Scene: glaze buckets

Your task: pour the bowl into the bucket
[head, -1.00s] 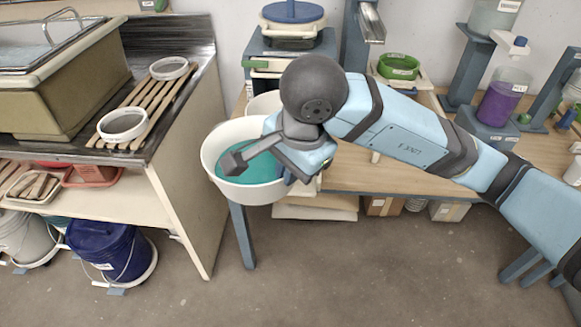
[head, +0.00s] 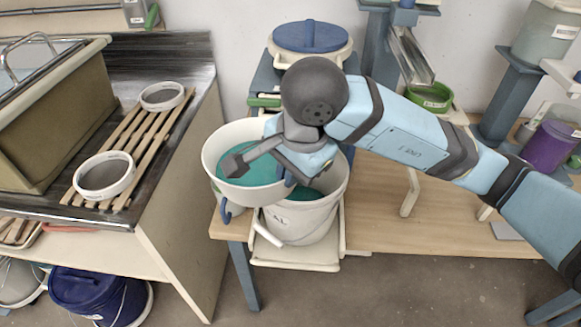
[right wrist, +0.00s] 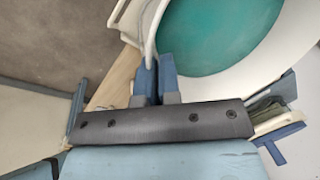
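The white bowl (head: 246,194) with teal glaze in it is held up over the table's left front corner in the head view, looking roughly level. My right gripper (head: 288,178) is shut on its right side; the grip itself is mostly hidden by the wrist. In the right wrist view the fingers (right wrist: 157,85) are close together beside a white rim around teal liquid. The white bucket (head: 300,220) stands just right of and below the bowl, partly covered by the bowl and my wrist. Teal shows inside it. My left gripper is not in view.
The bucket stands on a cream platform (head: 293,264) at the wooden table's (head: 440,232) left end. Behind is a blue-lidded tub (head: 311,37); a green bowl (head: 428,97) and a purple container (head: 550,146) are to the right. A dark counter with sieves (head: 103,176) is left.

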